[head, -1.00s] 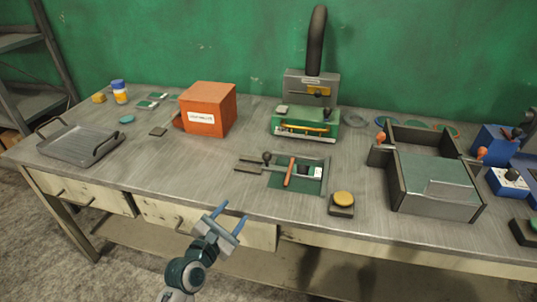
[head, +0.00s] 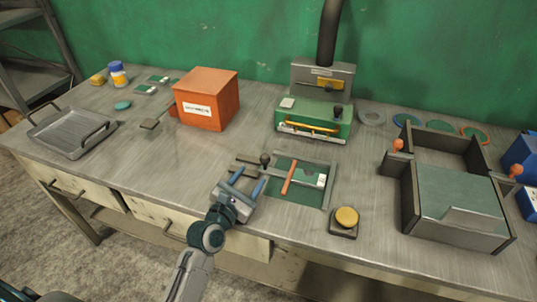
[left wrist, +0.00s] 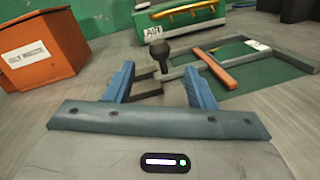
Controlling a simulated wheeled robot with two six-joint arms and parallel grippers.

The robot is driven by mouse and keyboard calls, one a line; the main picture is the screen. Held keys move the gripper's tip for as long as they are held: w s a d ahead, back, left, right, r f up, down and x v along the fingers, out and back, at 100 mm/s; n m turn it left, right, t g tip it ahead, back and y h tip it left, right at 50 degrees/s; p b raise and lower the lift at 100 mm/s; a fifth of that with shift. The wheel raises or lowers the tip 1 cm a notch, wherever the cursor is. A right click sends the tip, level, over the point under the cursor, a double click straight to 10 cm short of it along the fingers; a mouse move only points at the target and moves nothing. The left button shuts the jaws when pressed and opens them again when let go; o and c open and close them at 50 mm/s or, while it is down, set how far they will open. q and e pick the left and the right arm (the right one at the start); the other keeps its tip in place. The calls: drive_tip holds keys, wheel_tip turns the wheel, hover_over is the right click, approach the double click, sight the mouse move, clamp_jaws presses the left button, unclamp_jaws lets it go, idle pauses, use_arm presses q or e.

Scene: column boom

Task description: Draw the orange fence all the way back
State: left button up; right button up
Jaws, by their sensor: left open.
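The orange fence (head: 289,177) is a thin bar lying slantwise across a green-floored frame (head: 330,188) on the bench. In the left wrist view the fence (left wrist: 214,69) is right of my fingers. A black ball knob (head: 265,160) stands upright at the frame's left side, by a grey bar; it also shows in the left wrist view (left wrist: 159,52), between and beyond my fingertips. My left gripper (head: 250,179) is open and empty, just in front of the knob and apart from it. My right gripper is out of view.
An orange box (head: 207,98) stands behind and left, a green machine (head: 313,118) behind. A yellow button (head: 346,217) sits right of the frame, then a walled fixture (head: 460,198). A metal tray (head: 72,135) lies far left. The bench front left of my gripper is clear.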

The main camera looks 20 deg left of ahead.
sight(263, 162)
use_arm(q)
drive_tip(key=w, duration=0.2)
drive_tip(key=w+d, duration=0.1)
drive_tip(key=w, duration=0.1)
drive_tip(key=shift+w+r, duration=0.2)
drive_tip(key=shift+w, duration=0.05)
drive_tip(key=w, duration=0.4)
drive_tip(key=shift+d+f, duration=0.15)
drive_tip(key=shift+d, duration=0.15)
drive_tip(key=shift+w+d, duration=0.15)
drive_tip(key=shift+w, duration=0.45)
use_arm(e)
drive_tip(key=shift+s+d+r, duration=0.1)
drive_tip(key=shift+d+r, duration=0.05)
